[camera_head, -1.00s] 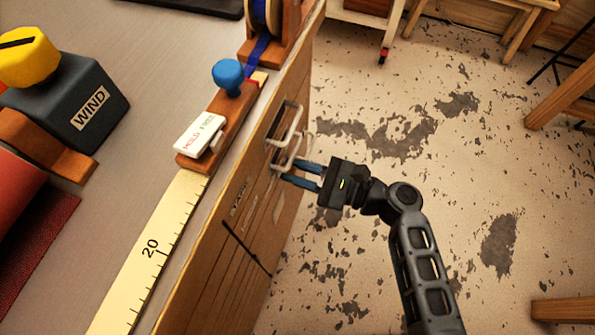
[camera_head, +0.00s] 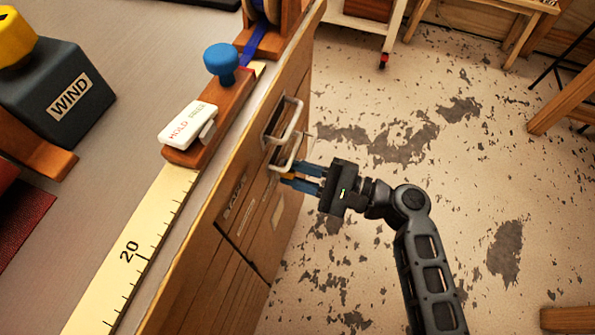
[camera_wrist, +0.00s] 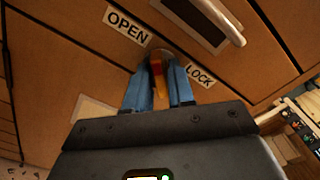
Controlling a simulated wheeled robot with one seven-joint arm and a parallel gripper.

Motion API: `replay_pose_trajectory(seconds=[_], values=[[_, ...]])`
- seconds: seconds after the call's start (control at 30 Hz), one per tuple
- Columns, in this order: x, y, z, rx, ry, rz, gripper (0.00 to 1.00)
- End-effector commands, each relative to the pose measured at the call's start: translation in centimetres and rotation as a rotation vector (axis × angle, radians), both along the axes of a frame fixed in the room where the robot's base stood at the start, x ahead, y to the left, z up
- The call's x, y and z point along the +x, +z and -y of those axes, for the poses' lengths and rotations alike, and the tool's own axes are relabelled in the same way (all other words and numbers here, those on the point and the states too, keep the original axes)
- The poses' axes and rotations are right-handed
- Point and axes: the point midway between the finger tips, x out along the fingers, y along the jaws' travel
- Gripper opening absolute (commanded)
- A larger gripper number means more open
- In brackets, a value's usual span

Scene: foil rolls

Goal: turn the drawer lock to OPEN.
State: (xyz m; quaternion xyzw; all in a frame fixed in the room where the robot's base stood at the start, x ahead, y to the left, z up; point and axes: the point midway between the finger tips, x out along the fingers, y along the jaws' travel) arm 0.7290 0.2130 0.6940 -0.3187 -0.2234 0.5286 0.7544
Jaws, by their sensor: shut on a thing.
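The drawer lock's small yellow-orange knob with a red part (camera_wrist: 157,74) is on the wooden drawer front. My gripper (camera_wrist: 158,88) is shut on it, with one blue finger on each side. The OPEN label (camera_wrist: 128,25) is above and left of the knob in the wrist view, and the LOCK label (camera_wrist: 201,76) is to its right. The fingers partly hide the knob, and I cannot tell which label it points at. In the head view my gripper (camera_head: 291,175) is at the cabinet front, and a bit of yellow shows between its fingers.
Pale drawer handles (camera_head: 286,120) stick out close to my fingers; one shows in the wrist view (camera_wrist: 222,20).

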Motion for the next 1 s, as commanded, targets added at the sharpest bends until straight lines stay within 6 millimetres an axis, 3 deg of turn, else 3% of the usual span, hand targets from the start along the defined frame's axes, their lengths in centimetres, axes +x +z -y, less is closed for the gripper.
replay_pose_trajectory(seconds=[0.33,0.37,0.5,0.77,1.0], values=[[0.0,-0.1,0.1,-0.002,-0.001,0.000,0.00],[0.0,-0.1,0.1,-0.001,-0.001,0.000,0.26],[0.0,-0.1,0.1,-0.001,-0.001,0.000,0.39],[-0.1,0.0,0.2,-0.001,-0.001,0.001,0.39],[-1.0,0.0,3.0,-0.001,-0.004,0.000,0.39]])
